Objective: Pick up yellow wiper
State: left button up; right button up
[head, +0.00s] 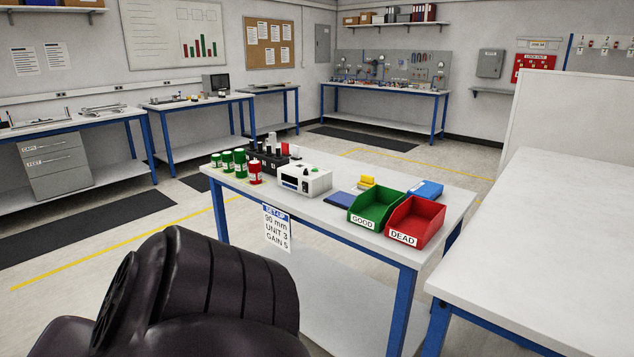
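A small yellow object (366,182), probably the yellow wiper, lies on the white-topped table (330,213) behind the green bin. It is small in the head view, and its exact shape is hard to tell. A flat dark blue pad (341,199) lies in front of it, to the left of the green bin. A dark arm link of mine fills the lower left of the view, well short of the yellow object. Neither of my grippers is in view.
A green GOOD bin (363,222) and a red DEAD bin (403,237) stand at the table's front right. A blue box (426,189) lies behind them. A white instrument (304,179) and several green cylinders stand left. Another white table (560,240) is at right.

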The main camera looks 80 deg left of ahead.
aim_at(366, 181)
jog(key=u, duration=2.15)
jog(key=z, duration=2.75)
jog(key=u, duration=2.7)
